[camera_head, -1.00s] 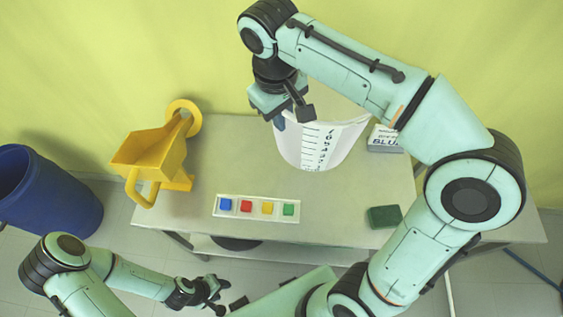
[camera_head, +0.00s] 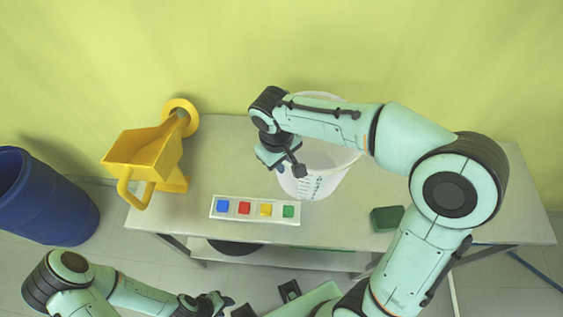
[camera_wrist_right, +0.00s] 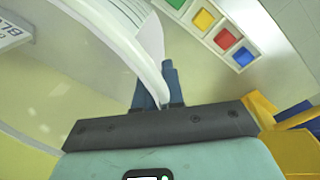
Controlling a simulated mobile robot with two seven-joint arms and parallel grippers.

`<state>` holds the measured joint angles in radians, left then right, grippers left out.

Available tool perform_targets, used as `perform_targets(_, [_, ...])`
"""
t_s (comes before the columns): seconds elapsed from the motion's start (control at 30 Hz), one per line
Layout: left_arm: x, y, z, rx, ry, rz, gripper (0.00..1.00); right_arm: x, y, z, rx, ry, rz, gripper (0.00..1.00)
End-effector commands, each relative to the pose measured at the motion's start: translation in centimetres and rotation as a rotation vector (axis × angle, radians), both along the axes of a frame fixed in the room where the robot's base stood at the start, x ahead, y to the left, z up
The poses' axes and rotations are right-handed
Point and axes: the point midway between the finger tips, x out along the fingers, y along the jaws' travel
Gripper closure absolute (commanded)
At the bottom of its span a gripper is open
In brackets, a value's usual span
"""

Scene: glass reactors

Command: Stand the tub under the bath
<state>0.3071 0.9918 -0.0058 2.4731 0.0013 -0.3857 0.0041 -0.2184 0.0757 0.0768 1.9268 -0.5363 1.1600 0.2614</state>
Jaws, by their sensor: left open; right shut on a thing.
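The tub, a white translucent bucket with a black scale (camera_head: 306,187), is over the table behind the row of coloured buttons. It also shows in the wrist view as a white wall with scale lines (camera_wrist_right: 135,20). My right gripper (camera_head: 286,170) is shut on its rim; in the wrist view the blue fingers (camera_wrist_right: 158,92) pinch the rim. The arm covers part of the tub, and I cannot tell whether its base touches the table. My left gripper (camera_head: 218,304) is open and empty, low in front of the table. I cannot make out a bath.
A panel (camera_head: 254,209) with blue, red, yellow and green buttons lies in front of the tub. A yellow hopper (camera_head: 150,160) stands at the left of the table (camera_head: 350,228). A green block (camera_head: 387,218) lies front right. A blue barrel (camera_head: 48,200) stands on the floor left.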

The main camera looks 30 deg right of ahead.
Motion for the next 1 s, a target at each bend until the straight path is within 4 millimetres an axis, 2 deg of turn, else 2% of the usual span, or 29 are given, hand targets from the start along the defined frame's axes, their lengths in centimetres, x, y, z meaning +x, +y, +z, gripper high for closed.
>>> perform_targets(0.4, [-0.2, 0.0, -0.3, 0.0, 0.002, 0.0, 0.57, 0.0, 0.0, -0.6, 0.0, -0.002, 0.001, 1.0])
perform_targets(0.43, [-0.2, 0.0, -0.3, 0.0, 0.002, 0.0, 0.57, 0.0, 0.0, -0.6, 0.0, 0.0, 0.001, 0.86])
perform_targets(0.5, [-0.2, 0.0, -0.3, 0.0, 0.002, 0.0, 0.57, 0.0, 0.0, -0.6, 0.0, -0.001, 0.001, 0.67])
perform_targets(0.8, [-0.1, 0.0, -0.1, 0.0, 0.001, 0.0, 0.57, 0.0, 0.0, -0.4, 0.0, -0.001, 0.001, 0.67])
perform_targets(1.0, [0.3, 0.0, 0.4, 0.0, -0.003, 0.0, 0.57, 0.1, 0.3, 1.9, 0.001, -0.006, 0.002, 0.67])
